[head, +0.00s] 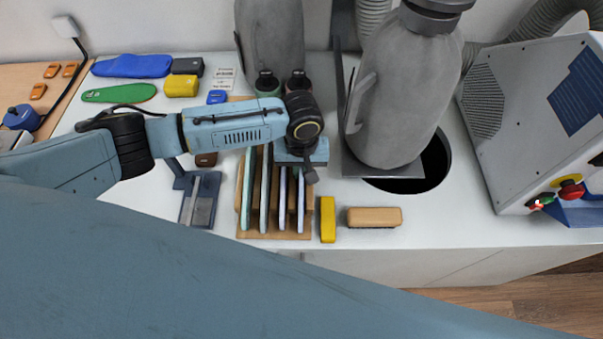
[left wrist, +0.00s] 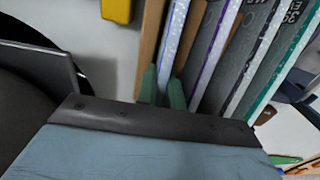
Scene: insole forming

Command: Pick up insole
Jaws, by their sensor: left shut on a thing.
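A wooden rack (head: 273,235) stands on the white worktop and holds several thin insoles on edge in a row. The rightmost insole (head: 300,208) in the head view is white and pale blue; in the left wrist view the same insole (left wrist: 172,38) is the leftmost. My left gripper (head: 308,174) is over the right end of the rack. In the left wrist view its two green fingers (left wrist: 162,90) are shut on this insole, one on each side. The insole still stands among the rack's slots; its gripped end is partly hidden. My right gripper is not in view.
A yellow block (head: 328,219) and a wooden-backed brush (head: 374,217) lie right of the rack. A grey canister (head: 398,95) stands by a dark round opening (head: 433,165). A grey machine (head: 535,120) is far right. Blue and green insoles (head: 119,93) lie at the back left.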

